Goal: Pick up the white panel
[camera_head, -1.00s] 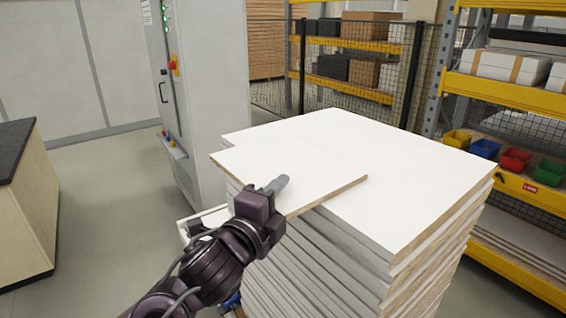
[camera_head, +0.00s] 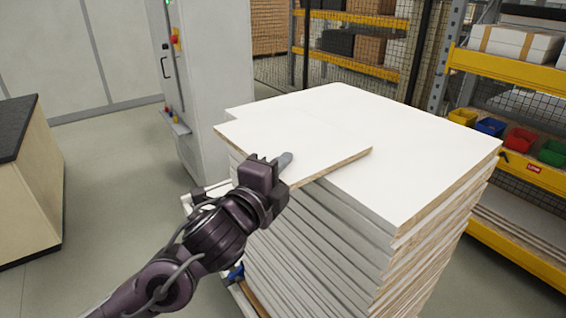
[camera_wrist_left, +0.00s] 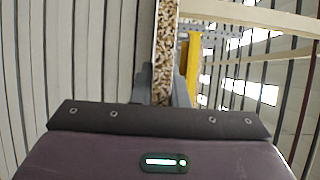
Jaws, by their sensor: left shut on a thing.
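The white panel (camera_head: 300,143) is a thin board with a brown chipboard edge. In the head view it lies over the near left part of a tall stack of white boards (camera_head: 400,165) and juts out past the stack's left side. My left gripper (camera_head: 284,161) is shut on the panel's near edge, with one grey finger showing on its top face. In the left wrist view the panel's speckled edge (camera_wrist_left: 165,55) stands between the two fingers. Whether the panel touches the stack everywhere is hidden. My right gripper is not in view.
A grey cabinet (camera_head: 210,90) with a red button stands behind the stack on the left. A yellow shelf rack (camera_head: 510,67) with coloured bins is at the right. A dark-topped counter (camera_head: 25,190) is at the far left, with open floor (camera_head: 120,190) between.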

